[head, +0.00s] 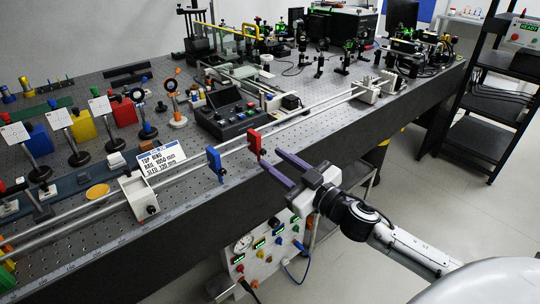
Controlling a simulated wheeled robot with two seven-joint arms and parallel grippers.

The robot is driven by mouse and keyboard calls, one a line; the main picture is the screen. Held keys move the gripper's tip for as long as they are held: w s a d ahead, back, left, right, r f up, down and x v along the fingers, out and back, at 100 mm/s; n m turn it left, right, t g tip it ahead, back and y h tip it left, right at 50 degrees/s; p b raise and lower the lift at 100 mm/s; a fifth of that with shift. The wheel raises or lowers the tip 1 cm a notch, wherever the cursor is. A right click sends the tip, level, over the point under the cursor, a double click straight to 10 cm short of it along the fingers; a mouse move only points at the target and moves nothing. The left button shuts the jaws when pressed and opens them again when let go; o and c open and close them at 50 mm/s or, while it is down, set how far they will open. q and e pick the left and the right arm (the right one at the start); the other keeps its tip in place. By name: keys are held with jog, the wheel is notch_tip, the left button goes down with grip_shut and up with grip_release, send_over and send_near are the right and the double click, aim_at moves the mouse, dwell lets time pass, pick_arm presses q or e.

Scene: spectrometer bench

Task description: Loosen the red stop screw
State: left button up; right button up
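The red stop (254,141) stands upright on the double rail (310,118) along the front of the bench. Its screw is too small to make out clearly. My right gripper (270,158) reaches in from the lower right, its two purple fingers spread apart with a gap between them. The fingertips are just in front of and below the red stop, close to its lower front side. I cannot tell whether they touch it. Nothing shows between the fingers. My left gripper is out of view.
A blue stop (214,160) stands left of the red one. A white rail carriage (140,196) and a printed card (161,158) are farther left. A dark control box (228,114) sits behind the rail. A panel with knobs (268,251) is below the bench edge.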

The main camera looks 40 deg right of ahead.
aim_at(262, 151)
jog(key=shift+w+a, duration=0.1)
jog(key=shift+w, duration=1.3)
grip_shut()
